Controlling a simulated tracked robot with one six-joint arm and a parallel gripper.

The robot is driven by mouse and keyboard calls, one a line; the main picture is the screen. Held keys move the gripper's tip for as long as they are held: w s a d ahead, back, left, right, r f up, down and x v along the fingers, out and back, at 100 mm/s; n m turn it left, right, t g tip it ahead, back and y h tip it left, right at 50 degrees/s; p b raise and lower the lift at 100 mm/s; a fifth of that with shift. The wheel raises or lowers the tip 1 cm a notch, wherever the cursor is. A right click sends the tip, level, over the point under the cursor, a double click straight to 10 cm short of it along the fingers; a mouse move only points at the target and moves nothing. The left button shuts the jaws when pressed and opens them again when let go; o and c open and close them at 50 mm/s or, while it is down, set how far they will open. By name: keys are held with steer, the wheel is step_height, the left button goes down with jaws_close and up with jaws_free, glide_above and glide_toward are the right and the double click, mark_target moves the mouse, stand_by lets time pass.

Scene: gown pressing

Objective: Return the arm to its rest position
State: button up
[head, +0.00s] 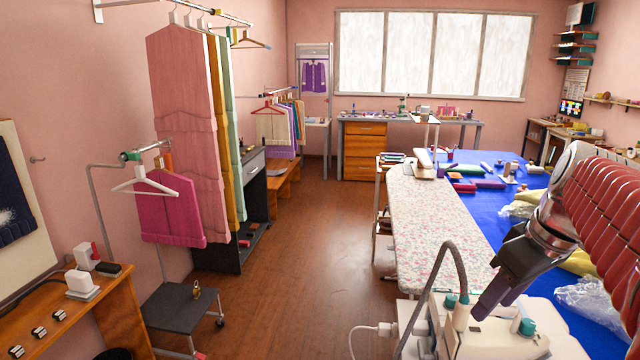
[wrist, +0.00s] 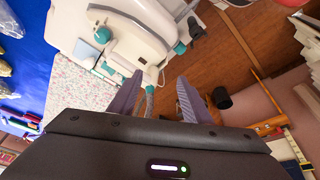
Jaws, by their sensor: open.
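My gripper (head: 488,302) is at the lower right of the head view, pointing down and left over a white steam unit (head: 480,340) with teal knobs. In the wrist view my gripper (wrist: 156,98) shows two grey fingers spread apart with nothing between them. The white steam unit (wrist: 135,25) lies beyond the fingers there. I cannot tell the exact height of the fingertips above it. My red-sleeved arm comes in from the right edge of the head view.
A floral ironing board (head: 440,225) adjoins a blue-covered table (head: 480,207) with fabrics and clear bags. A grey hose (head: 460,265) arches beside my gripper. Garments hang at left near a pink garment (head: 170,208) and a dark stool (head: 183,306). The wooden floor (head: 310,230) between is clear.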

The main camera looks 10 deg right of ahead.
steer(key=s+a+f+m, duration=0.1)
steer(key=s+a+f, duration=0.1)
steer(key=a, duration=0.5)
steer(key=s+a+f+m+t, duration=0.1)
steer(key=s+a+f, duration=0.2)
steer(key=a+f, duration=0.2)
steer(key=s+a+f+m, duration=0.1)
steer(key=s+a+f, duration=0.1)
steer(key=a, duration=0.7)
steer(key=shift+s+f+t+h, duration=0.3)
steer(key=shift+s+f+t, duration=0.1)
steer(key=shift+f, duration=0.5)
steer(key=shift+c, duration=0.2)
